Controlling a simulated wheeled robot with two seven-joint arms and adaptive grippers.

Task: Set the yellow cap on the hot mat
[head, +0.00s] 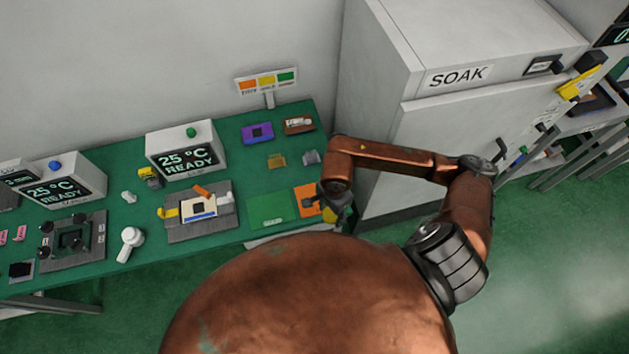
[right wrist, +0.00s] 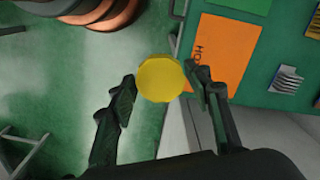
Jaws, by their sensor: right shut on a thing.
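The yellow cap (right wrist: 160,78) is round and sits between the fingers of my right gripper (right wrist: 160,90), which is shut on it. In the head view the cap (head: 329,215) shows as a small yellow patch by my right gripper (head: 338,208), at the bench's front edge. The hot mat (head: 304,203) is an orange square, partly hidden by my gripper. My left gripper is not in view.
A green mat (head: 268,208) lies beside the hot mat. Behind are a purple block (head: 257,132), a brown block (head: 299,124) and small parts. A fixture with a yellow lever (head: 168,213) stands left. The SOAK cabinet (head: 455,135) rises right of the bench.

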